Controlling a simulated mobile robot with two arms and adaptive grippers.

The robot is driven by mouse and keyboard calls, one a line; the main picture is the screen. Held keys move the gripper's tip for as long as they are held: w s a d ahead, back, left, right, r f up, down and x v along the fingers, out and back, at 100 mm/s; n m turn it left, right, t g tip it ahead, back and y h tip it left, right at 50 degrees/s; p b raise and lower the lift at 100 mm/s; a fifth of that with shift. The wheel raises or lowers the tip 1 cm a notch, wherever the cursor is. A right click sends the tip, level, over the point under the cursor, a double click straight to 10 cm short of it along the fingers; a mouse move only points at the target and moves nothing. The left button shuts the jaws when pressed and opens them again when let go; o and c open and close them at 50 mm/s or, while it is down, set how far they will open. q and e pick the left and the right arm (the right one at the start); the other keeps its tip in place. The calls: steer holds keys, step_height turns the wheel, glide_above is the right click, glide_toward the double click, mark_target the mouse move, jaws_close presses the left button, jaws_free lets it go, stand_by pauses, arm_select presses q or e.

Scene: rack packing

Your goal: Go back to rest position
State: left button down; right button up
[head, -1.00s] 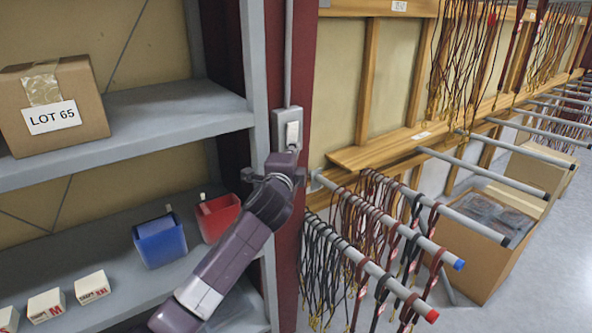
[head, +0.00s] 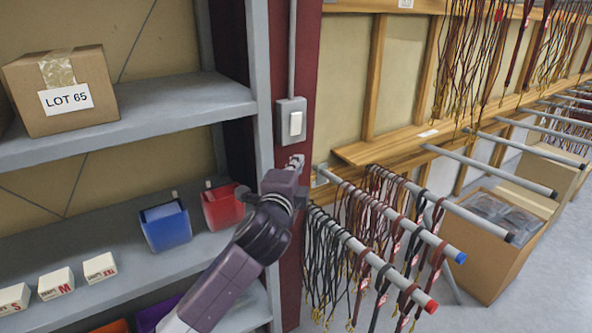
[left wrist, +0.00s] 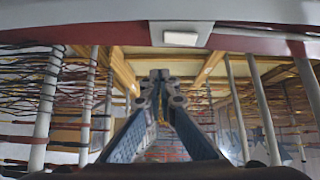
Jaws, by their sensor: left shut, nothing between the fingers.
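My left gripper (head: 296,163) is at the end of the purple-grey arm, just below the light switch (head: 295,123) on the dark red post (head: 312,60). It is shut and empty, with a small gap between it and the switch in the picture. In the left wrist view my left gripper's fingers (left wrist: 158,78) meet at their tips, with nothing between them. The switch plate (left wrist: 181,38) shows above the fingertips there. My right gripper is not in view.
Grey shelves (head: 150,115) on the left hold a LOT 65 box (head: 65,90), a blue bin (head: 165,226), a red bin (head: 222,206) and small white boxes. Rods with hanging cords (head: 365,245) stick out on the right. Open floor shows at the far right.

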arm_select(q)
steer(key=shift+s+a, duration=0.1)
steer(key=shift+s, duration=0.4)
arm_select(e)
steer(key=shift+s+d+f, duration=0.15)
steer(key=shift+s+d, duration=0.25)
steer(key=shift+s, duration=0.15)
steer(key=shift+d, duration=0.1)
arm_select(q)
steer(key=shift+f, duration=0.1)
